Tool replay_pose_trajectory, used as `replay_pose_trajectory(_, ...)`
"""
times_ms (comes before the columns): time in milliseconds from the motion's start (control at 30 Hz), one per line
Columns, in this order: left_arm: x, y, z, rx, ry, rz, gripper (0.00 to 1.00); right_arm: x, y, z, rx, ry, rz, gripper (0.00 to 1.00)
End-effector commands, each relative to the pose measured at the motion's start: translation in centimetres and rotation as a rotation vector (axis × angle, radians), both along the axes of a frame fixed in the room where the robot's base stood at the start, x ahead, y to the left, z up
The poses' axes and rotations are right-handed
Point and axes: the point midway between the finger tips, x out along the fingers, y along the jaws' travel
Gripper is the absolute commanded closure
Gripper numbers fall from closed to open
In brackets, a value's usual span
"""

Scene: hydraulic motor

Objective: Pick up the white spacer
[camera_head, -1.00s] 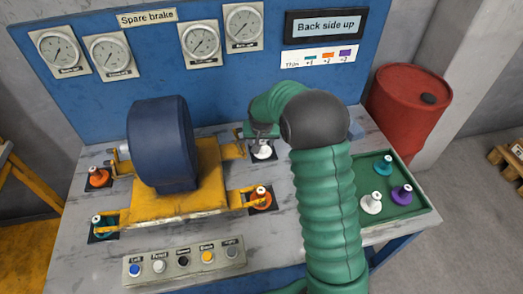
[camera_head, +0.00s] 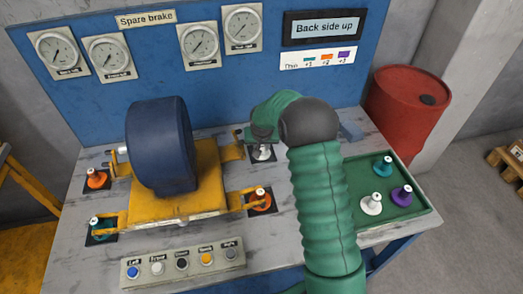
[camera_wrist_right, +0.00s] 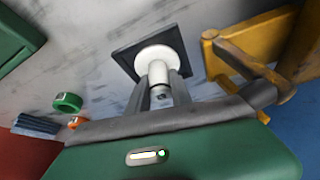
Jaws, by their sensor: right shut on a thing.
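A white spacer (camera_head: 262,154) stands on a dark square pad near the back right corner of the yellow motor mount (camera_head: 180,207). It also shows in the right wrist view (camera_wrist_right: 159,62), with its wide white base against the black pad (camera_wrist_right: 125,55). My right gripper (camera_head: 262,143) is over it, and in the right wrist view its two grey fingers (camera_wrist_right: 159,90) are shut on the narrow stem, one on each side. The base appears to be at the pad; I cannot tell whether it touches. My left gripper is not in view.
A second white spacer (camera_head: 371,204), a teal one (camera_head: 383,166) and a purple one (camera_head: 402,195) stand in the green tray (camera_head: 420,211). The yellow bracket arm (camera_wrist_right: 245,65) is close beside the gripped spacer. A button box (camera_head: 183,264) lies at the front.

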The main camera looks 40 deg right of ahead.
Motion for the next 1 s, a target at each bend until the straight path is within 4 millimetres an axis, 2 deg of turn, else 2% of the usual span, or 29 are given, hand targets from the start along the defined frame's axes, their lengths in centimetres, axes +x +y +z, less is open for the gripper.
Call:
replay_pose_trajectory(367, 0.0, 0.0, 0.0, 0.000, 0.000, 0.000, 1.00, 0.0, 0.0, 0.0, 0.000, 0.000, 0.000, 1.00)
replay_pose_trajectory(467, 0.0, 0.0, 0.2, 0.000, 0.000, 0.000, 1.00, 0.0, 0.0, 0.7, 0.000, -0.002, -0.001, 1.00)
replay_pose_trajectory(800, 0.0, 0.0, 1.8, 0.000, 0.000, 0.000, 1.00, 0.1, 0.0, 8.4, -0.003, -0.004, -0.002, 1.00)
replay_pose_trajectory(1000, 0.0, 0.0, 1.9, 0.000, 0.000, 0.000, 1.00, 0.0, 0.0, 10.1, -0.001, 0.000, 0.000, 1.00)
